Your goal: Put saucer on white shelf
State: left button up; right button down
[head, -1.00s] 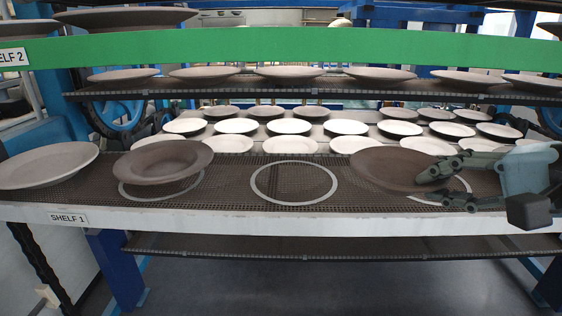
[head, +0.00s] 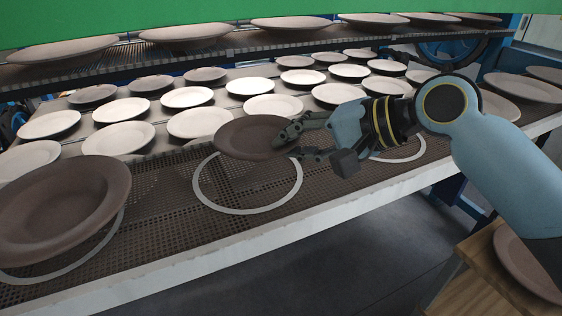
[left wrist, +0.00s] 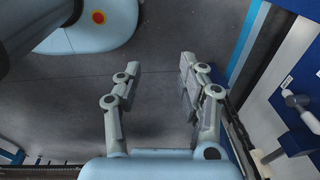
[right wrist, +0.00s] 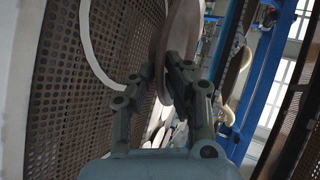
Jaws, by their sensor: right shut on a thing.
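My right gripper (head: 292,143) is shut on the rim of a dark brown saucer (head: 252,136) from its right side. The saucer is near the back of an empty white ring (head: 203,196) marked on the mesh of the white-edged shelf (head: 240,246). It appears held a little above the mesh; the exact gap is hard to tell. The right wrist view shows the saucer edge-on (right wrist: 181,45) between the fingers (right wrist: 172,75). My left gripper (left wrist: 160,75) is open and empty above grey floor, seen only in the left wrist view.
Another dark saucer (head: 62,205) sits over a ring at the left. Another ring (head: 405,150) shows behind my right gripper. Rows of pale plates (head: 200,122) stand behind. A green beam (head: 150,18) crosses above. A wooden surface (head: 480,270) is at the lower right.

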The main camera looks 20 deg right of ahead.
aim_at(296, 183)
notch_tip(296, 183, down, 2)
jog(key=shift+w+a+f, duration=0.1)
jog(key=shift+a, duration=0.05)
notch_tip(296, 183, down, 2)
jog(key=shift+f, duration=0.1)
jog(key=c, duration=1.8)
grip_release()
jog(key=shift+o, duration=0.8)
jog(key=shift+s+d, duration=0.25)
jog(key=shift+s, duration=0.05)
jog(key=v, duration=0.9)
jog(key=shift+s+d+r+p, duration=0.15)
jog(key=shift+r+p, duration=0.15)
jog(key=shift+r, duration=0.05)
pick_arm(q)
jog(key=shift+w+a+r, duration=0.45)
jog(key=shift+w+r, duration=0.15)
jog(key=shift+w, duration=0.2)
pick_arm(e)
jog(key=shift+v, duration=0.9)
